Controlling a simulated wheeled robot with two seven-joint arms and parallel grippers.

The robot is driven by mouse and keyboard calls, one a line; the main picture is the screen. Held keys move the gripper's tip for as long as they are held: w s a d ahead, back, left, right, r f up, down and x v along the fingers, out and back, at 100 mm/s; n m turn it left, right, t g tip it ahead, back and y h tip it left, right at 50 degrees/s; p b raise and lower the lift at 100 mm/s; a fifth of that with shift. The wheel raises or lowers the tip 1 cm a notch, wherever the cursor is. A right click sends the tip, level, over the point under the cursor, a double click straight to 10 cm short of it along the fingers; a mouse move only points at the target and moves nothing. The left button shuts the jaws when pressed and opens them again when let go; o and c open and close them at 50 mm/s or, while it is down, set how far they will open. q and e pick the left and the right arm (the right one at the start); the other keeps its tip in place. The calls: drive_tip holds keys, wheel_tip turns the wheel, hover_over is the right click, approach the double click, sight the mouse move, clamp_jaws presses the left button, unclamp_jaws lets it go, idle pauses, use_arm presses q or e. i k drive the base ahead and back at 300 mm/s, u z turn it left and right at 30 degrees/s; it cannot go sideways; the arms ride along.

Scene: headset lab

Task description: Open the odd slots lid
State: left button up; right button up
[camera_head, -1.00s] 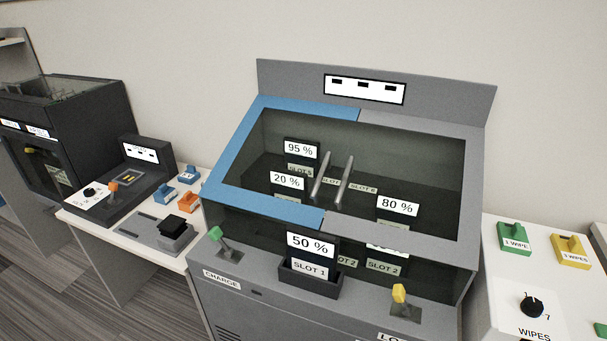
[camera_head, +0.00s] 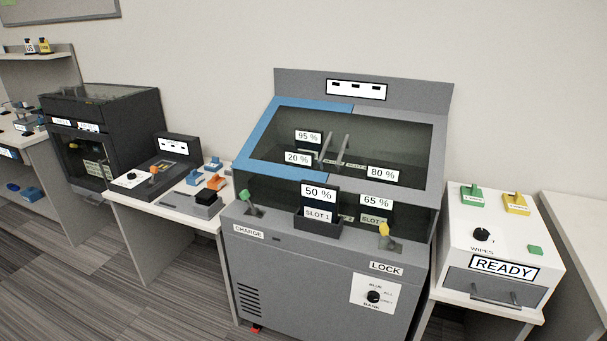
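The grey slot cabinet (camera_head: 300,277) stands in the middle. Its sloped glass lid has two halves, one framed blue (camera_head: 264,128) on the left and one framed grey (camera_head: 436,150) on the right. Both look closed, with two upright bar handles (camera_head: 333,150) near the middle. Inside and in front are labels reading 95 %, 20 %, 80 %, 65 % and 50 %; the 50 % display (camera_head: 319,193) stands over SLOT 1 at the front. A green lever (camera_head: 245,195) is by CHARGE and a yellow lever (camera_head: 384,230) by LOCK. Neither gripper is in view.
On the right, a white WIPES box (camera_head: 457,262) shows READY. On the left are a side table with orange and blue pieces (camera_head: 215,182) and a dark machine (camera_head: 130,115). Open floor (camera_head: 60,290) lies at the lower left.

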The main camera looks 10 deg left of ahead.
sight(242, 162)
drive_tip(key=u, duration=0.65)
drive_tip(key=i, duration=1.15)
drive_tip(key=z, duration=0.6)
drive_tip(key=i, duration=0.6)
drive_tip(key=z, duration=0.05)
drive_tip(key=k, duration=0.5)
drive_tip(key=z, duration=2.4)
drive_tip(key=k, duration=1.3)
drive_tip(key=u, duration=0.55)
